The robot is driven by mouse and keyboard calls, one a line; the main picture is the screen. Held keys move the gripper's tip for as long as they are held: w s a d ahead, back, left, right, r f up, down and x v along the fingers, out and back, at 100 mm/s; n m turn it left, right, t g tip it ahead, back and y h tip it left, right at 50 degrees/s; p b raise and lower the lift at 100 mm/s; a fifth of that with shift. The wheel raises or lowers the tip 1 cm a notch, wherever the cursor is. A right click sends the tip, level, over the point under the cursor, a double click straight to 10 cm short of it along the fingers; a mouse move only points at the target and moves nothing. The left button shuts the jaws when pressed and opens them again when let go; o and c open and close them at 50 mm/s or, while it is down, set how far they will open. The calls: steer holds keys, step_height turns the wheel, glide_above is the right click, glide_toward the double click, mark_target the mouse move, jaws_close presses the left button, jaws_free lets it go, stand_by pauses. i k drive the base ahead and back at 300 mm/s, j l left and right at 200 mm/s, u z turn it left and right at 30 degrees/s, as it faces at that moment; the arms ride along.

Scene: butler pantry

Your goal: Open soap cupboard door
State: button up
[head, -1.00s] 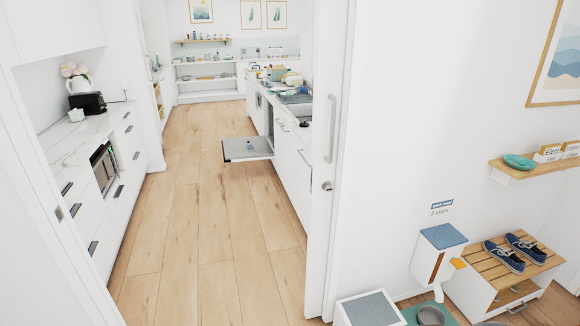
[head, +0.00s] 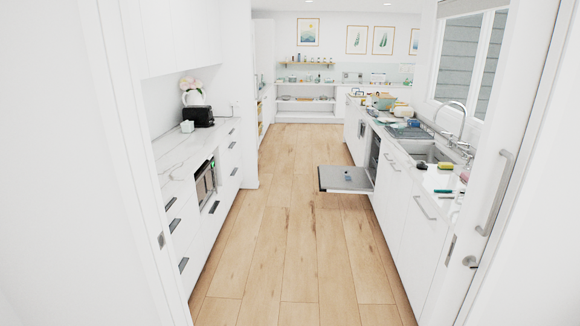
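The soap cupboard is not labelled, so I cannot tell which door is meant. White cupboard fronts (head: 401,205) with bar handles run under the sink counter on the right in the head view. One bar handle (head: 425,208) shows on the nearest front, which looks shut. The sink (head: 432,152) with a tall tap is set in the counter above. Small items, among them a yellow and green sponge (head: 445,166), lie by the sink. My gripper is not in view.
A door (head: 347,180) of the dishwasher hangs open into the aisle from the right-hand row. A sliding door with a long handle (head: 493,193) stands at the right of the doorway. Drawers (head: 186,235) line the left. The wooden floor (head: 290,230) between is clear.

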mark_target(401, 183)
steer(key=i+j, duration=0.1)
steer(key=i, duration=0.5)
steer(key=i+j, duration=0.15)
steer(key=i, duration=0.45)
steer(key=i+j, duration=0.1)
steer(key=i, duration=0.5)
steer(key=i+l+z, duration=0.2)
steer(key=i, duration=0.45)
steer(key=i+j+z, duration=0.2)
steer(key=i, duration=0.45)
steer(key=i+z, duration=0.2)
steer(key=i, duration=0.45)
steer(key=i+l+u, duration=0.15)
steer(key=i, duration=0.3)
steer(key=i+l+u, duration=0.1)
steer(key=i+l, duration=0.3)
steer(key=i, duration=0.1)
